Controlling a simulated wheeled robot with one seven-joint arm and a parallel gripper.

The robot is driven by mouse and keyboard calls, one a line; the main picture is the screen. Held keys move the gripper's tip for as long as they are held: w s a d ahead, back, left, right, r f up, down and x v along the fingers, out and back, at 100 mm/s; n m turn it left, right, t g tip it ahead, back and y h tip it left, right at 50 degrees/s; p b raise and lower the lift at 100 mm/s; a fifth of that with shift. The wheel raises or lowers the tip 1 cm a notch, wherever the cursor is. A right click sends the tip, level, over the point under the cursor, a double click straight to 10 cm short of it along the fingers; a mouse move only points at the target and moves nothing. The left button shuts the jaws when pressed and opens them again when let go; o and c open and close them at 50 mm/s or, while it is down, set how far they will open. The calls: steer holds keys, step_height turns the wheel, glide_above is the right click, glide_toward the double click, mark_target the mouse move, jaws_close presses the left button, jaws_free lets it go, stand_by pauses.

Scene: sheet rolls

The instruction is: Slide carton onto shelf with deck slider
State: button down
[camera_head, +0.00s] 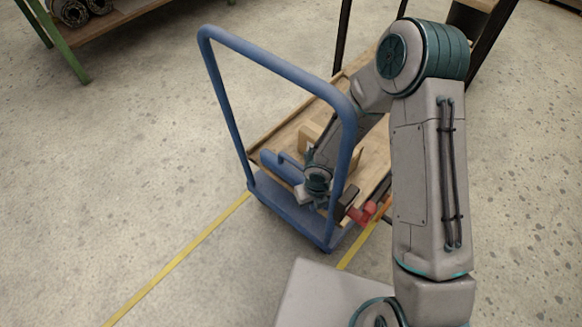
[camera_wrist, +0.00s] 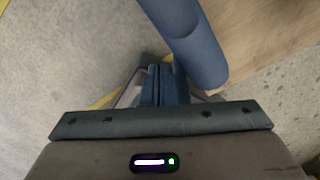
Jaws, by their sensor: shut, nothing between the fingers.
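The carton (camera_head: 311,134) is a brown box on the wooden deck (camera_head: 274,137) of a blue trolley, partly hidden by my arm. A blue rounded handle (camera_head: 272,160), which looks like part of the deck slider, is at the deck's near end. My gripper (camera_head: 306,198) is low at that end, just right of the blue handle. In the wrist view my gripper (camera_wrist: 165,88) has its fingers together with nothing between them. A thick blue bar (camera_wrist: 188,42) passes close beside the fingers; I cannot tell whether they touch. The shelf is only partly visible, as dark uprights (camera_head: 342,40) beyond the deck.
The trolley's tall blue push frame (camera_head: 275,66) stands around my forearm on the near side. A red part (camera_head: 362,213) sits at the deck's near right corner. A green-legged bench (camera_head: 66,50) with rolls is at upper left. The floor at left is clear, with yellow lines.

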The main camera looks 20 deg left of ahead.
steer(key=shift+w+d+r+p, duration=0.1)
steer(key=shift+w+d+p, duration=0.7)
steer(key=shift+w+p, duration=1)
steer(key=shift+w+d+p, duration=0.75)
steer(key=shift+w+p, duration=0.8)
steer(key=shift+w, duration=0.4)
steer(key=shift+w+d+r+p, duration=0.1)
steer(key=shift+w+d+p, duration=0.7)
steer(key=shift+w+p, duration=1)
steer(key=shift+w+d+f, duration=0.15)
steer(key=shift+w, duration=0.4)
steer(key=shift+w+d+p, duration=0.25)
steer(key=shift+w+d, duration=0.1)
steer(key=shift+w, duration=0.45)
steer(key=shift+w+d+p, duration=0.25)
steer(key=shift+w+d, duration=0.1)
steer(key=shift+w, duration=0.4)
steer(key=shift+w+d+p, duration=0.25)
steer(key=shift+w+d, duration=0.1)
steer(key=shift+w, duration=0.45)
steer(key=shift+w+d+b, duration=0.4)
steer(key=shift+w+d, duration=0.1)
steer(key=shift+w, duration=0.7)
steer(key=shift+w+d+b, duration=0.45)
steer(key=shift+w, duration=0.7)
steer(key=shift+w+d+b, duration=0.4)
steer(key=shift+w+d, duration=0.1)
steer(key=shift+w, duration=0.8)
